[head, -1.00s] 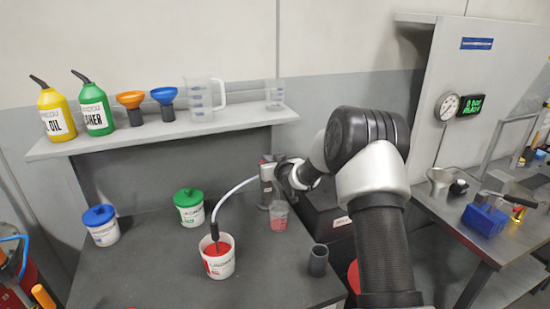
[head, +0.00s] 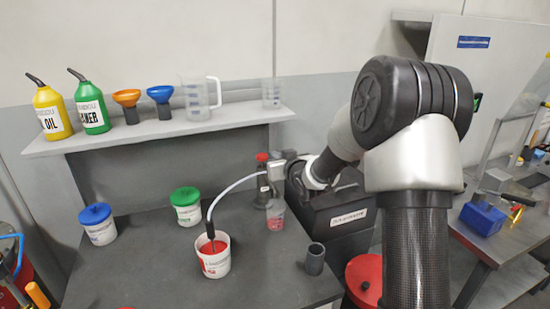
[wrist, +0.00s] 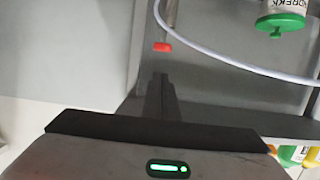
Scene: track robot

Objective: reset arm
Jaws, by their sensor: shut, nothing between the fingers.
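My gripper (wrist: 159,84) is shut and empty; its two fingers meet in the wrist view. In the head view my arm reaches in from the right, and its end, partly hidden by my own links, is beside a red-topped pump (head: 263,172). The same red tip (wrist: 163,46) shows just beyond the fingers in the wrist view, apart from them in the picture. A pale hose (head: 232,187) curves from the pump into an open white bucket of red liquid (head: 216,264). A clear cup with red contents (head: 275,216) stands under the pump.
Blue-lidded (head: 99,232) and green-lidded (head: 187,214) tubs, a grey cup (head: 314,258) and a black box (head: 340,222) are around the workbench (head: 150,275). A shelf (head: 150,133) above holds bottles, funnels and jugs. A red lid (head: 365,278) is below my arm.

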